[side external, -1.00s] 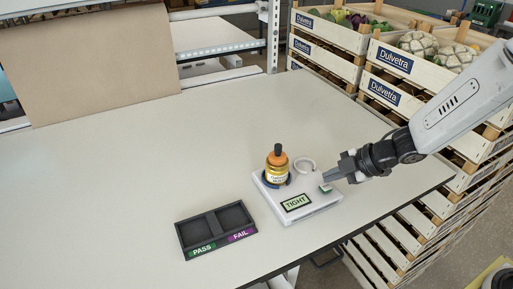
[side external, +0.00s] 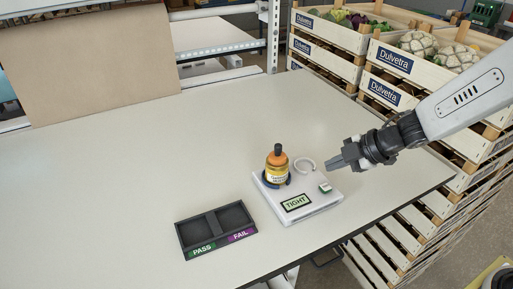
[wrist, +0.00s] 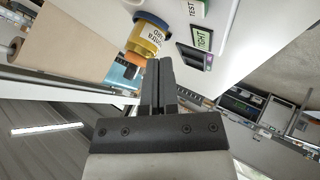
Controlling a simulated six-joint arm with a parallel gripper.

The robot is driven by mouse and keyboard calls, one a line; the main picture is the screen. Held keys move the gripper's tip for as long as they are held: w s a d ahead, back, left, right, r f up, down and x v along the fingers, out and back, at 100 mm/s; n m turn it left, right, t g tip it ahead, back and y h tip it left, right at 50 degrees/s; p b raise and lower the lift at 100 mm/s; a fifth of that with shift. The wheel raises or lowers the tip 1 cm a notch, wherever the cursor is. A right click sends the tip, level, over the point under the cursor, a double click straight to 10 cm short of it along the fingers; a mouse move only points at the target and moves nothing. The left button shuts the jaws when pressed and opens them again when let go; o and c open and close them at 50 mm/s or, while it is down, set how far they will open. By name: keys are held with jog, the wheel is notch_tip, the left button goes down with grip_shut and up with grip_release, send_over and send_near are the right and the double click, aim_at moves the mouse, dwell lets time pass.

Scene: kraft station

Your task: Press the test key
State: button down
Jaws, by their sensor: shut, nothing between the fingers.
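The white tester (side external: 318,208) lies on the table, and its display (side external: 297,202) reads TIGHT. The test key (side external: 325,187) is a small button with a green mark at the tester's right side; its TEST label (wrist: 191,8) shows in the wrist view. An amber bottle (side external: 277,170) with an orange and dark top stands upright in a blue holder on the tester. It also shows in the wrist view (wrist: 146,40). My gripper (side external: 333,163) is shut and empty. It is above and behind the key, apart from it.
A black two-part tray (side external: 217,245) marked PASS and FAIL stands left of the tester. A pale ring (side external: 305,165) is at the tester's back edge. Crates of vegetables (side external: 394,62) stand beyond the table's right edge.

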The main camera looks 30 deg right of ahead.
jog(key=shift+r, duration=0.8)
jog(key=shift+d, duration=0.1)
jog(key=s+d+f+m+h, duration=0.1)
jog(key=s+d+m+h, duration=0.1)
jog(key=d+m, duration=0.1)
jog(key=s+d+f+m+g+h, duration=0.1)
jog(key=d+m+h, duration=0.1)
jog(key=m, duration=0.4)
jog(key=s+d+f+m+h, duration=0.1)
jog(key=s+d+m+h, duration=0.1)
jog(key=d+m, duration=0.2)
jog(key=shift+s+d+f+h, duration=0.15)
jog(key=shift+s+d+h, duration=0.2)
jog(key=shift+d, duration=0.25)
jog(key=s+m+g, duration=0.1)
jog(key=s+m, duration=0.1)
jog(key=s+f+m+g, duration=0.1)
jog(key=s, duration=0.1)
jog(key=shift+s+f+m+g, duration=0.2)
jog(key=shift+s+m+g, duration=0.1)
jog(key=shift+m+g, duration=0.1)
jog(key=shift+s+a+f+m, duration=0.1)
jog(key=shift+s+a+m, duration=0.15)
jog(key=shift+s, duration=0.2)
